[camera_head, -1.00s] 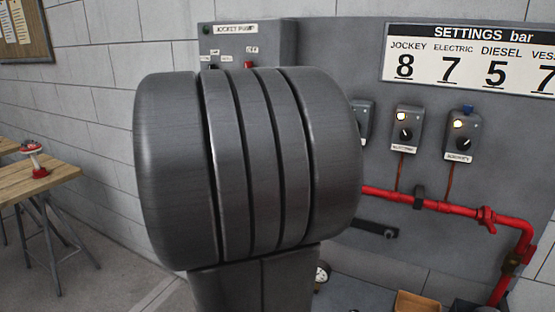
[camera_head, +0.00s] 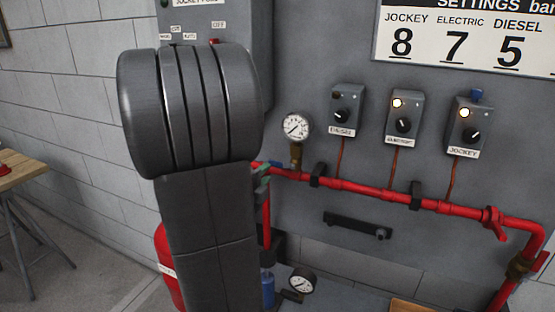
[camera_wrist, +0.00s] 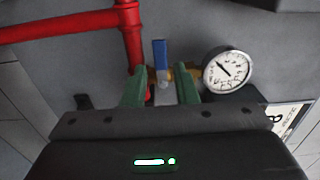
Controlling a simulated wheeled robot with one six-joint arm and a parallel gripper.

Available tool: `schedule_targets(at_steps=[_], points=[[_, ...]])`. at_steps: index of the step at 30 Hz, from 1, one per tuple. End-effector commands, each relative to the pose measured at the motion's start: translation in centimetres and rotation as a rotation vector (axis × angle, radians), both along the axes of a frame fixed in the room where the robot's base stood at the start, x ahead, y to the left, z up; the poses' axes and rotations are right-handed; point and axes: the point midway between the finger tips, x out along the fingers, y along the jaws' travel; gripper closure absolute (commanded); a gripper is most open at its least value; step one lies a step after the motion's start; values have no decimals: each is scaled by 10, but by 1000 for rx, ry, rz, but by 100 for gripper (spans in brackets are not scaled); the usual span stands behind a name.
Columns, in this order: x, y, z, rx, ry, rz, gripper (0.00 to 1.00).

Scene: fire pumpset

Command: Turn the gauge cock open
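The gauge cock has a blue lever (camera_wrist: 160,54). In the wrist view the lever points up, with a grey and brass body at its lower end. My gripper (camera_wrist: 162,90) has green fingers, open with a gap between them. The cock's body shows in that gap; I cannot tell whether either finger touches it. The pressure gauge (camera_wrist: 228,70) is just right of the right finger. In the head view the same gauge (camera_head: 296,127) stands on a brass fitting (camera_head: 296,156).
A red pipe (camera_head: 345,187) runs beside the cock, and its branch (camera_wrist: 132,42) is close to my left finger. Selector boxes (camera_head: 404,118) are on the grey panel to the right. A second gauge (camera_head: 301,283) is lower down. My arm hides the panel's left part.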

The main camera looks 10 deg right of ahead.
Motion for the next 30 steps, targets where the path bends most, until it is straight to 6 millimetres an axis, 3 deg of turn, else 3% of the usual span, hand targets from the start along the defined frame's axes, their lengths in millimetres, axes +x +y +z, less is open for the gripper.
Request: schedule_targets(at_steps=[6, 13, 27, 30], points=[[37, -26, 2, -2, 3, -3, 74], [65, -44, 1, -1, 2, -1, 74], [75, -51, 0, -2, 1, 1, 74], [75, -51, 0, -2, 1, 1, 91]])
